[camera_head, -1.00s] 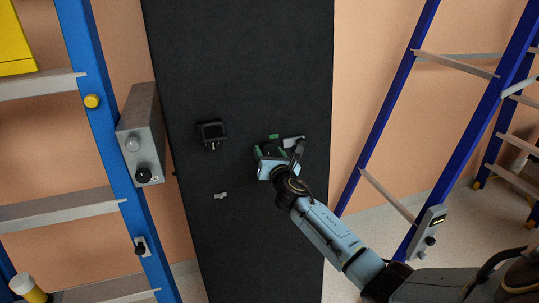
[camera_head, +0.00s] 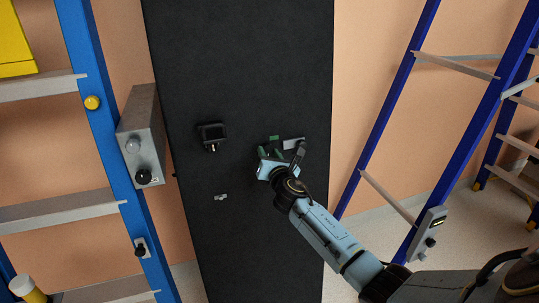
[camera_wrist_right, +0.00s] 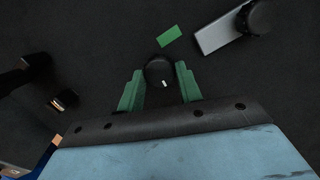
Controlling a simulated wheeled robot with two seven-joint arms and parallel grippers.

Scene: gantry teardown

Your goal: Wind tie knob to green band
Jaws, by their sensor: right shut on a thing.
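The black tie knob (camera_wrist_right: 160,70) sits on the dark panel and shows in the right wrist view. Its short white mark is on the lower side, facing my gripper's palm. The green band (camera_wrist_right: 169,36) is a small flat rectangle just above the knob, apart from it; it also shows in the head view (camera_head: 274,138). My right gripper (camera_wrist_right: 160,80) is shut on the knob, one green finger on each side. In the head view the right gripper (camera_head: 270,153) covers most of the knob. My left gripper is not in view.
A grey plate with a black knob (camera_wrist_right: 222,30) lies close to the right of the green band. A black box-like fitting (camera_head: 212,132) and a small grey clip (camera_head: 221,197) are on the panel to the left. Blue ladders stand on both sides.

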